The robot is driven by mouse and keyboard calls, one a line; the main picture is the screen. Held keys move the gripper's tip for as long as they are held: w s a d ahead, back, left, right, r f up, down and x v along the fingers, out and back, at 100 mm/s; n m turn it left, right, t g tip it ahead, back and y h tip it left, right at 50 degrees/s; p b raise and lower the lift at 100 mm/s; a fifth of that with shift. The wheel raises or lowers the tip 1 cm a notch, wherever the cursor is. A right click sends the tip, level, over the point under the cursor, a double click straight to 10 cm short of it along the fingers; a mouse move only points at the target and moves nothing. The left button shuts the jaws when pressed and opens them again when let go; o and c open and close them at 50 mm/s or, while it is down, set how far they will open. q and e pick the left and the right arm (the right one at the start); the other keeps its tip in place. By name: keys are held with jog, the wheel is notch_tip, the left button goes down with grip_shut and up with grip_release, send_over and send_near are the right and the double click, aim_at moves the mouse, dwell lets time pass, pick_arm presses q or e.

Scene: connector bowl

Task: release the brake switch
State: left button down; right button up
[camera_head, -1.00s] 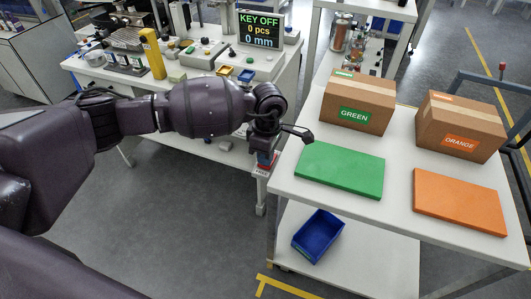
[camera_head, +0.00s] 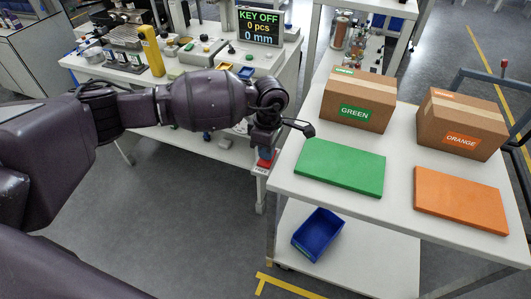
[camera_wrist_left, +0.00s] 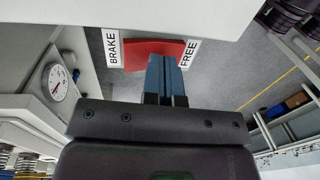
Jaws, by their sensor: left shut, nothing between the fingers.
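The brake switch (camera_wrist_left: 148,50) is a red rocker between a BRAKE label (camera_wrist_left: 112,47) and a FREE label (camera_wrist_left: 189,54) in the left wrist view. It also shows as a small red patch (camera_head: 264,163) at the table corner in the head view. My left gripper (camera_wrist_left: 166,64) is shut and empty, its blue fingers pointing at the switch. The fingertips cover part of the switch's edge, on the FREE side. I cannot tell whether they touch it. My right gripper is not in view.
The cart (camera_head: 290,188) stands just right of my left gripper, carrying green and orange pads and two cardboard boxes. A blue bin (camera_head: 318,234) sits on its lower shelf. The display (camera_head: 260,29) reads KEY OFF, 0 pcs, 0 mm. A dial gauge (camera_wrist_left: 57,82) shows left of the switch.

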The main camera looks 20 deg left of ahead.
aim_at(264, 162)
pick_arm(q)
jog(key=shift+r, duration=0.1)
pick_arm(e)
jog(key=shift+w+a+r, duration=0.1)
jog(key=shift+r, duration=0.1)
